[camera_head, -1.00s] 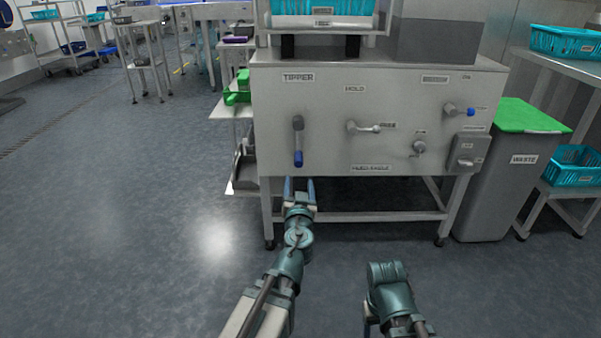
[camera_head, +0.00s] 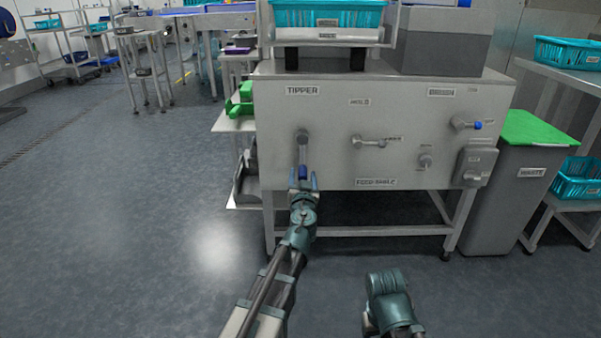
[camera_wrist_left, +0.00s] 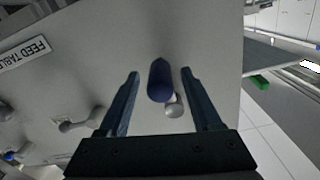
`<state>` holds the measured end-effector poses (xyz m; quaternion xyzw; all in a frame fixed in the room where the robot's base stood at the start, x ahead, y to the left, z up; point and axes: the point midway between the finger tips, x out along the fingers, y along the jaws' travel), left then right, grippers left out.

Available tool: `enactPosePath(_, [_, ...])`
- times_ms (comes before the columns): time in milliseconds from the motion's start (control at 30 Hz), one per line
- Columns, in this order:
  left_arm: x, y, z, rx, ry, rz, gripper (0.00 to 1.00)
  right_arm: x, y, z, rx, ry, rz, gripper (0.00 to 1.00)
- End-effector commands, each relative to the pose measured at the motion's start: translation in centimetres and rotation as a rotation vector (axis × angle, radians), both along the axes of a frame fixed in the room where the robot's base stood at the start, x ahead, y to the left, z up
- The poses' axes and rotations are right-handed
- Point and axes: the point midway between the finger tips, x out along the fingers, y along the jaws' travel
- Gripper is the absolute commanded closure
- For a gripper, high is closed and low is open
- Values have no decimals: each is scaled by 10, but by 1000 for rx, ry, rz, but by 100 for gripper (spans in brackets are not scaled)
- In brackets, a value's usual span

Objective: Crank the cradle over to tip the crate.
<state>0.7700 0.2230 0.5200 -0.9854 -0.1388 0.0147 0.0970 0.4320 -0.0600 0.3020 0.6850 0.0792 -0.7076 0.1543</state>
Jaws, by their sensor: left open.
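The tipper crank (camera_head: 302,150) hangs down on the machine's front panel under the TIPPER label, with a blue grip (camera_head: 303,171) at its lower end. My left gripper (camera_head: 303,182) is open at the blue grip. In the left wrist view the blue grip (camera_wrist_left: 160,80) lies between the two spread fingers (camera_wrist_left: 158,100), with a gap on each side. The cradle (camera_head: 325,35) on top of the machine holds a teal crate (camera_head: 328,15), level and cut off by the top edge. My right arm shows at the lower right, but its fingers cannot be seen.
Other handles (camera_head: 370,142) and a blue-tipped lever (camera_head: 466,125) stick out of the panel to the right. A grey waste bin (camera_head: 500,200) with a green lid stands right of the machine. Green items (camera_head: 240,103) lie on a side shelf at left. The floor in front is open.

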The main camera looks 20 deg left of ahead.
Motion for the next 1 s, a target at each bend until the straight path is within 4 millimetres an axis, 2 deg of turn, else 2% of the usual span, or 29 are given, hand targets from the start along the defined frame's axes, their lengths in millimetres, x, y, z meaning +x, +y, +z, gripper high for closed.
enactPosePath(100, [12,2,0,0,0,0,34,0,0,0,0,0,0,36])
enactPosePath(400, [13,2,0,0,0,-1,34,0,0,0,0,0,0,36])
enactPosePath(767, [12,2,0,0,0,-1,99,0,0,0,0,0,0,36])
enactPosePath(1000, [12,2,0,0,0,-1,100,0,0,0,0,0,0,36])
